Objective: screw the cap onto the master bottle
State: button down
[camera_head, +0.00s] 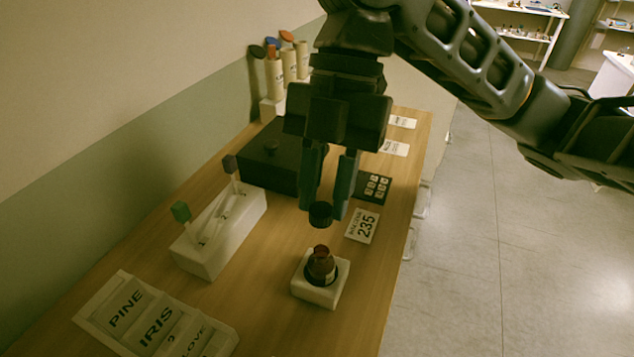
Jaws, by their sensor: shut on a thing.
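The master bottle (321,267) is a small dark amber bottle standing upright in a square white holder (305,291); its neck is open at the top. My gripper (327,207) points downward above the bottle. Its two fingers are shut on a round black cap (320,214). The cap hangs just above the bottle's mouth, with a visible gap between them. In this view the cap looks roughly in line with the neck, but I cannot tell the exact alignment.
A white block (225,241) with green-topped and brown-topped sticks stands left. A black box (270,150) and tall cream bottles (275,78) are behind. A card reading 235 (362,226) and a dark keypad (374,187) lie right. A label board (150,318) is at front left.

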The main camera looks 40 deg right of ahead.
jog(key=shift+f+b, duration=1.6)
jog(key=shift+f, duration=0.45)
jog(key=shift+f+b, duration=1.5)
dwell(1.4)
jog(key=c, duration=0.8)
grip_release()
jog(key=shift+r, duration=0.1)
jog(key=shift+c, duration=0.3)
notch_tip(320, 180, up, 7)
jog(key=p, duration=0.5)
jog(key=shift+p, duration=0.4)
jog(key=shift+s, duration=0.15)
